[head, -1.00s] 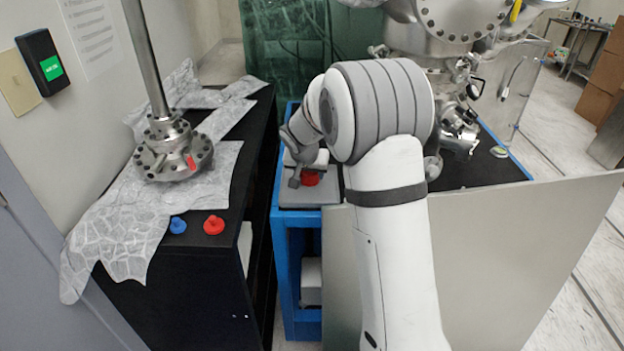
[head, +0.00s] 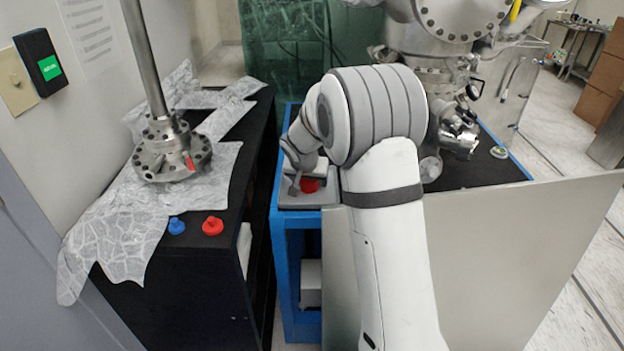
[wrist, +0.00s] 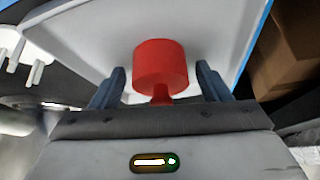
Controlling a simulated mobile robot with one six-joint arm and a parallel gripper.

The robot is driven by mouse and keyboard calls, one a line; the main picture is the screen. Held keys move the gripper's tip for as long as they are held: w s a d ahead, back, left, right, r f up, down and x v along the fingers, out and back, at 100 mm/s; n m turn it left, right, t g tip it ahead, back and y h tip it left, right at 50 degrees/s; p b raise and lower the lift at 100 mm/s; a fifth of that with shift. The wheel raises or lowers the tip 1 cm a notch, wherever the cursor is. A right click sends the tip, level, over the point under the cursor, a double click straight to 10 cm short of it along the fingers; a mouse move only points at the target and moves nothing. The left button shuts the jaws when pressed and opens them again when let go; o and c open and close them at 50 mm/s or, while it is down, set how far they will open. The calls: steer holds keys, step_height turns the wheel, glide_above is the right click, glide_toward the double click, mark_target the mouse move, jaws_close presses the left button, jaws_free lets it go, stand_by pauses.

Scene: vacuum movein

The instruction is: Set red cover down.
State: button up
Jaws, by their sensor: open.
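The red cover (wrist: 160,65) stands on a light grey tray (wrist: 85,30) in the wrist view, its wide end away from my gripper and its narrow stem toward the palm. My gripper (wrist: 160,76) is open, with one dark finger on each side of the cover and a visible gap at both sides. In the head view the red cover (head: 310,185) shows partly behind my wrist, on the grey tray (head: 297,201) at the front of the blue-framed cart. My gripper (head: 301,183) is low over this tray, partly hidden by my arm.
On the black bench at left lie another red cover (head: 212,226) and a blue cover (head: 176,226), near a metal flange (head: 170,150) on crinkled foil. A large steel chamber (head: 455,30) stands behind my arm. A grey panel (head: 500,265) borders the cart at right.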

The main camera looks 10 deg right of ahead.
steer(key=shift+r, duration=0.1)
steer(key=shift+s+r, duration=0.1)
steer(key=shift+r, duration=0.2)
steer(key=p+v, duration=0.1)
steer(key=v, duration=1)
steer(key=shift+s+a+r, duration=0.15)
